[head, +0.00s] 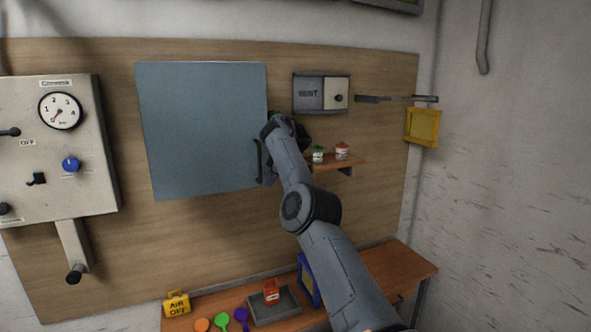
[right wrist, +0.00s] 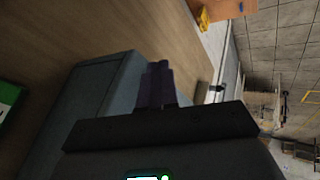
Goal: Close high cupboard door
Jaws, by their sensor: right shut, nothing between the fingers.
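The high cupboard's door (head: 203,125) is a flat blue-grey panel on the wooden wall board. Its dark handle (head: 258,158) stands near the lower right edge. I cannot tell whether the door is fully against its frame. My right gripper (head: 269,178) is beside the handle at the door's right edge, partly hidden by my own arm. In the right wrist view its fingers (right wrist: 157,72) are together and empty, in front of the blue-grey cupboard (right wrist: 92,88). I cannot tell whether they touch it. My left gripper is not in view.
A small shelf (head: 345,163) with two jars is right of my wrist. A grey control box (head: 60,190) with a gauge stands left. Below, a wooden bench (head: 415,270) holds a tray (head: 277,309) and coloured paddles. The board below the door is clear.

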